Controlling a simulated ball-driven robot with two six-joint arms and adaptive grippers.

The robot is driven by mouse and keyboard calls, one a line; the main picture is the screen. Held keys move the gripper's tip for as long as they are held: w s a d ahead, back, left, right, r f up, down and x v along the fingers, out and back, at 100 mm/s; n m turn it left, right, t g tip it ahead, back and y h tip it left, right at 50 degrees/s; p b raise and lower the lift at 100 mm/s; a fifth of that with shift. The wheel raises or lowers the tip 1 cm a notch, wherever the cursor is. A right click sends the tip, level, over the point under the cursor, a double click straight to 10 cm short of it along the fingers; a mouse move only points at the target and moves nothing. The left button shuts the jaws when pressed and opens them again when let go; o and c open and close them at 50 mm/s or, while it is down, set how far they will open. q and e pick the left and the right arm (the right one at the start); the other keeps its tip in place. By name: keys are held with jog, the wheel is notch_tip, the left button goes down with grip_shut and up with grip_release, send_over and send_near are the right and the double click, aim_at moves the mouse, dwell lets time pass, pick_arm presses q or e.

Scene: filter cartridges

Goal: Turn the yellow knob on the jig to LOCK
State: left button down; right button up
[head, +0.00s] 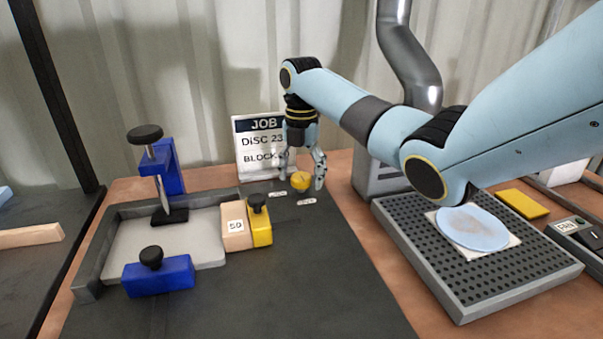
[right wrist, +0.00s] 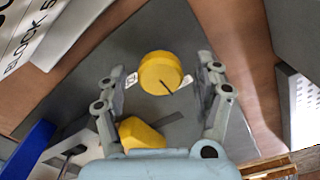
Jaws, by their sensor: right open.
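The yellow knob (head: 301,178) is a short round knob on the dark jig plate (head: 290,270), just in front of the job sign. In the right wrist view the knob (right wrist: 160,72) carries a dark line running from its middle toward its lower edge. Two small white labels (head: 306,202) lie by it; their words are too small to read. My right gripper (head: 302,170) points down over the knob, open, with one finger on each side. In the right wrist view gaps show between the fingers and the knob. My left gripper is not in view.
A yellow clamp (head: 261,224) and a wooden block marked 50 (head: 236,230) stand left of the knob. The job sign (head: 262,145) stands close behind my gripper. A perforated grey bench (head: 462,303) is at right.

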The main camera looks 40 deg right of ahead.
jog(key=c, duration=1.2)
jog(key=shift+r+m+p, duration=0.2)
jog(key=shift+m+p, duration=0.5)
jog(key=shift+p, duration=0.45)
jog(key=m+p, duration=0.8)
jog(key=m, duration=0.1)
jog(key=shift+m, duration=0.4)
jog(key=m+p, duration=0.1)
jog(key=m, duration=0.2)
jog(key=shift+s, duration=0.1)
jog(key=shift+f+m+p, duration=0.15)
jog(key=shift+m+p, duration=0.6)
jog(key=shift+m, duration=1.05)
